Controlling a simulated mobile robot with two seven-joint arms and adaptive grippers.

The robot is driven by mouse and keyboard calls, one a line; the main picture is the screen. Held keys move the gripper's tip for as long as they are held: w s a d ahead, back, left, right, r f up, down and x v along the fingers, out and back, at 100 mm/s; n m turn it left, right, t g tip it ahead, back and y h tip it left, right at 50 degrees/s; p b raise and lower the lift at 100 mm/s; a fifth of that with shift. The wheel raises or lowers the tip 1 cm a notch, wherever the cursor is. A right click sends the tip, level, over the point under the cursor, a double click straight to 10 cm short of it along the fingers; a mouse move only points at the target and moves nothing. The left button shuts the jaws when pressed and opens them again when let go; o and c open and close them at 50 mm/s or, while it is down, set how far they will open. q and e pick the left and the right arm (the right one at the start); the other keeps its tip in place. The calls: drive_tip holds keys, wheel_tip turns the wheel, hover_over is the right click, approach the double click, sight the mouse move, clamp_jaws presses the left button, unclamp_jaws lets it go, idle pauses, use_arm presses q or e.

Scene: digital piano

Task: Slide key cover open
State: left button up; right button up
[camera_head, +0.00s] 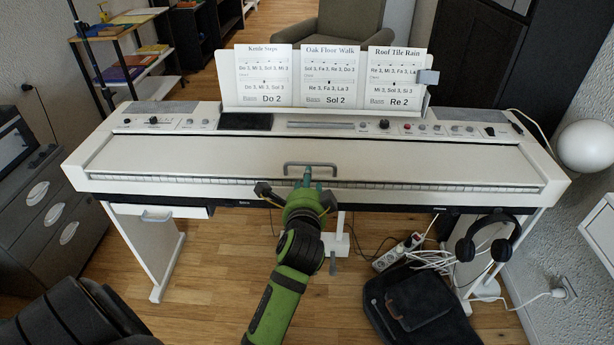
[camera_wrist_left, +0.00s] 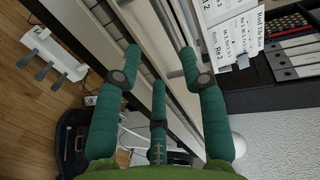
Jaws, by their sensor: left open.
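The digital piano (camera_head: 210,188) stands across the head view. Its flat cream key cover (camera_head: 220,155) lies over the keyboard, with only a thin strip of keys (camera_head: 180,180) showing along the front edge. A grey bar handle (camera_head: 311,164) is fixed near the middle of the cover's front. My left gripper (camera_head: 308,180), on the green arm, is at the handle's front side, its fingertips close to the bar. In the left wrist view its teal fingers (camera_wrist_left: 160,64) are spread in front of the piano. I cannot tell whether they touch the handle. My right gripper is out of view.
Three song sheets (camera_head: 328,75) stand on the music rest behind the cover. Knobs and buttons (camera_head: 440,129) line the top panel. Headphones (camera_head: 487,238) hang at the right front. A dark bag (camera_head: 420,303), cables and a power strip (camera_head: 398,251) lie on the floor below.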

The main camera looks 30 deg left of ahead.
use_arm(q)
drive_tip(key=shift+a+r+b+x, duration=0.1)
drive_tip(key=shift+r+x, duration=0.1)
drive_tip(key=shift+x, duration=0.95)
drive_tip(key=shift+a+r+b+x, duration=0.1)
drive_tip(key=shift+r+x, duration=0.1)
drive_tip(key=shift+x, duration=0.95)
drive_tip(key=shift+a+r+b+x, duration=0.1)
drive_tip(key=shift+r+x, duration=0.1)
drive_tip(key=shift+x, duration=0.95)
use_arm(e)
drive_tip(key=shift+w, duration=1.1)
use_arm(q)
drive_tip(key=shift+c, duration=0.4)
clamp_jaws()
